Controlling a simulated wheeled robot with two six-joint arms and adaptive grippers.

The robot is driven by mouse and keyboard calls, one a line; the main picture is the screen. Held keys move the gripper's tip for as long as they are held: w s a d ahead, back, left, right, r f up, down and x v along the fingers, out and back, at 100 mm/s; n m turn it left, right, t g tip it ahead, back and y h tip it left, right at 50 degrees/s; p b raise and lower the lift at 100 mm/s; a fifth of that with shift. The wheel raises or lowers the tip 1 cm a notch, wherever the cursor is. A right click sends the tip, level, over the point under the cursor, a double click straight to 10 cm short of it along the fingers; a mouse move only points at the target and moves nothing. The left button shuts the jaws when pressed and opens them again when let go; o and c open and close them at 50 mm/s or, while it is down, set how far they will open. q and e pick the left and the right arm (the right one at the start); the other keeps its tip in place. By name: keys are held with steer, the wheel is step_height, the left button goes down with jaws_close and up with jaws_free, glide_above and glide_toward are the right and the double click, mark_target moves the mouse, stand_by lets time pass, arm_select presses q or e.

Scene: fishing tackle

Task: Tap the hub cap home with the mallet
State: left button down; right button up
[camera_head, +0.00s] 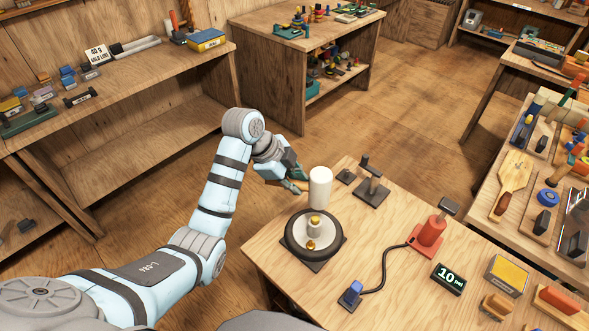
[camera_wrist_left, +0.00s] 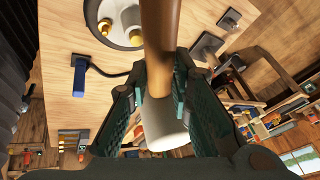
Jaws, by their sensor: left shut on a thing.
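My left gripper (camera_head: 295,182) is shut on the mallet, its fingers on either side of the brown handle (camera_wrist_left: 157,38) in the left wrist view. The white mallet head (camera_head: 320,188) is upright in the head view, apparently above the back of the wheel; it also shows in the wrist view (camera_wrist_left: 165,130). The wheel (camera_head: 293,245) has a black rim and a pale disc, and lies flat on a dark base. Two brass pieces, one near its centre (camera_head: 314,222) and one nearer its front (camera_head: 310,245), stand on it; I cannot tell which is the hub cap. My right gripper is not in view.
On the wooden bench (camera_head: 290,274) stand a dark metal stand (camera_head: 371,188), a red tool (camera_head: 430,232) with a cable to a blue plug (camera_head: 351,294), a display (camera_head: 449,278) reading 10 and a yellow-topped box (camera_head: 507,273). Bare wood surrounds the wheel's base.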

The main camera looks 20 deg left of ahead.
arm_select(q)
steer(key=shift+s+f, duration=0.15)
steer(key=shift+f, duration=0.4)
steer(key=shift+s+f, duration=0.2)
steer(key=shift+s, duration=0.05)
steer(key=shift+w+f, duration=0.15)
steer(key=shift+f, duration=0.55)
steer(key=shift+r, duration=0.3)
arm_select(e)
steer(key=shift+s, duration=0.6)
arm_select(q)
steer(key=shift+a, duration=0.1)
